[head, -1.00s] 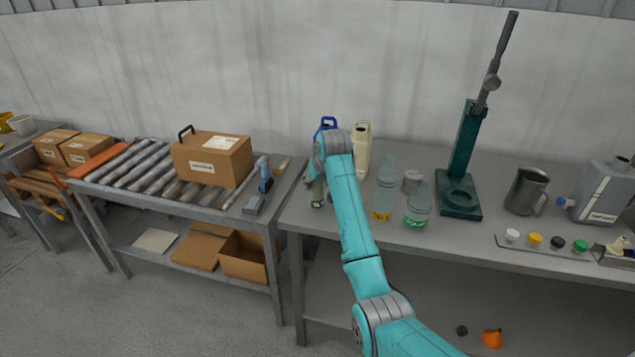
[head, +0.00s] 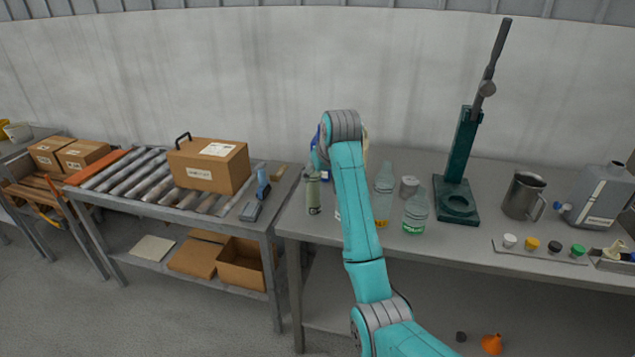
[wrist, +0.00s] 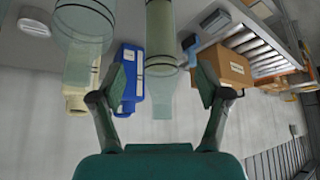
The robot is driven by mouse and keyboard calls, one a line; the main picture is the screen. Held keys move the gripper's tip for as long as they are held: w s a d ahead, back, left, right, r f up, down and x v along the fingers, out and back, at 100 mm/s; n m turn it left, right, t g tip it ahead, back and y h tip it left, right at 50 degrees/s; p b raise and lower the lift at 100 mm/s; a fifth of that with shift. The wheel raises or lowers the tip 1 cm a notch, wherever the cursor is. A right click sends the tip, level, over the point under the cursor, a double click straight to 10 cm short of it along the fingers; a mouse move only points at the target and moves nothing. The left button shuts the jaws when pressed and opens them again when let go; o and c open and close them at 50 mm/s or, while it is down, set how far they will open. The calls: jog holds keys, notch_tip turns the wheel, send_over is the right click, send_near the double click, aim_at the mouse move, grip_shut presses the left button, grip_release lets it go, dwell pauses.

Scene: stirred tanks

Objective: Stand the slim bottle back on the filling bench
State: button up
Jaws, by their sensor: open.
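A slim greenish bottle (head: 313,195) stands upright at the left end of the grey filling bench (head: 290,226). In the wrist view, which is upside down, the slim bottle (wrist: 160,45) shows with its narrow end between the fingers and a gap on both sides. My gripper (wrist: 160,84) is open and holds nothing. In the head view the gripper is hidden behind my arm. A wider clear bottle (wrist: 86,22) stands beside the slim one in the wrist view.
A clear bottle with an orange label (head: 384,190) and one with a green label (head: 415,212) stand right of my arm. A blue jug (wrist: 131,80) and a cream bottle (wrist: 76,96) are behind. A green press (head: 457,205) and a steel jug (head: 523,195) stand further right.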

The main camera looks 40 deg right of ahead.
jog(key=shift+v, duration=1.2)
jog(key=shift+f, duration=0.1)
